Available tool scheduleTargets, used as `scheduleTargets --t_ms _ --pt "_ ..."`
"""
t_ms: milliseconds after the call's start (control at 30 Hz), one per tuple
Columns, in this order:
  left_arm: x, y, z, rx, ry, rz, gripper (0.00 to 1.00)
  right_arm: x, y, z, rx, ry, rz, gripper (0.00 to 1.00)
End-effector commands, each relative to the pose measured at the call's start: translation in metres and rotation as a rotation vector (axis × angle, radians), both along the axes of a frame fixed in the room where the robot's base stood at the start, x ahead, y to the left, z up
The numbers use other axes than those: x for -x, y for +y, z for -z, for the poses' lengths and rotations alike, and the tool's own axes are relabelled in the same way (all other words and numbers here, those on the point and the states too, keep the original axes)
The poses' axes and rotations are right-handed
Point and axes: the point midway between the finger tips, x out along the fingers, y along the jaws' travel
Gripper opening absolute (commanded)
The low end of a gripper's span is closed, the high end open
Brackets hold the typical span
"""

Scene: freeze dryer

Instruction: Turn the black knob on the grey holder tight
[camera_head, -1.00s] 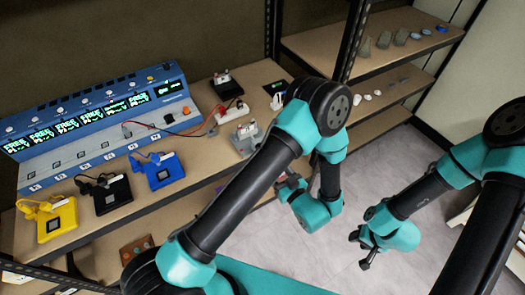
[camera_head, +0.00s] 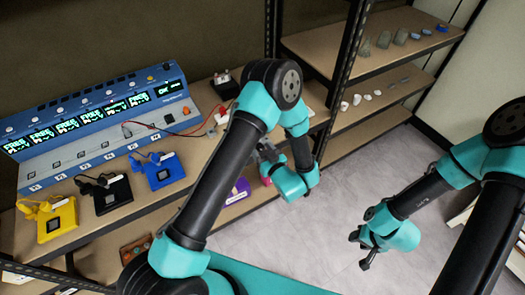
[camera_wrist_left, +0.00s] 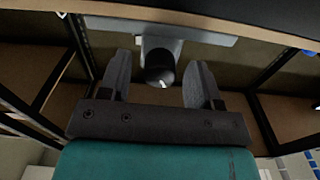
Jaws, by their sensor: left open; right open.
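In the left wrist view, the black knob (camera_wrist_left: 160,66) with a white mark shows on the front of the grey holder (camera_wrist_left: 190,30). My left gripper (camera_wrist_left: 162,74) is open, with one finger to each side of the knob in the picture. A gap shows on both sides, and I cannot tell how far the knob reaches between the fingers. In the head view my left gripper (camera_head: 266,153) is at the bench's front edge, and my arm hides the holder and knob. My right gripper (camera_head: 362,249) is open and empty, low over the floor.
A blue control unit (camera_head: 95,128) with several screens stands along the bench back. Yellow (camera_head: 57,222), black (camera_head: 112,195) and blue (camera_head: 165,172) boxes with cables sit before it. A purple box (camera_head: 238,190) is on the lower shelf.

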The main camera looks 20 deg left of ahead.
Motion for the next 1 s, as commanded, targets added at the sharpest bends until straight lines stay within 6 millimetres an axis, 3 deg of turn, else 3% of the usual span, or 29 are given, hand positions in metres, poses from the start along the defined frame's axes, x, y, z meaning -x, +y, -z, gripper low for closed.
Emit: scheduleTargets --t_ms 100,600,1000 --pt "0.0001 -0.0002 0.0000 0.000 0.000 0.000 0.56 0.0000 0.0000 0.0000 0.000 0.000 0.000 0.43" --pt "0.0003 -0.0002 0.0000 0.000 0.000 0.000 0.09 0.0000 0.0000 0.0000 0.000 0.000 0.000 0.43" --pt "0.0006 -0.0003 0.0002 -0.042 0.050 -0.001 0.09 0.0000 0.0000 0.0000 0.000 0.000 0.000 0.43"
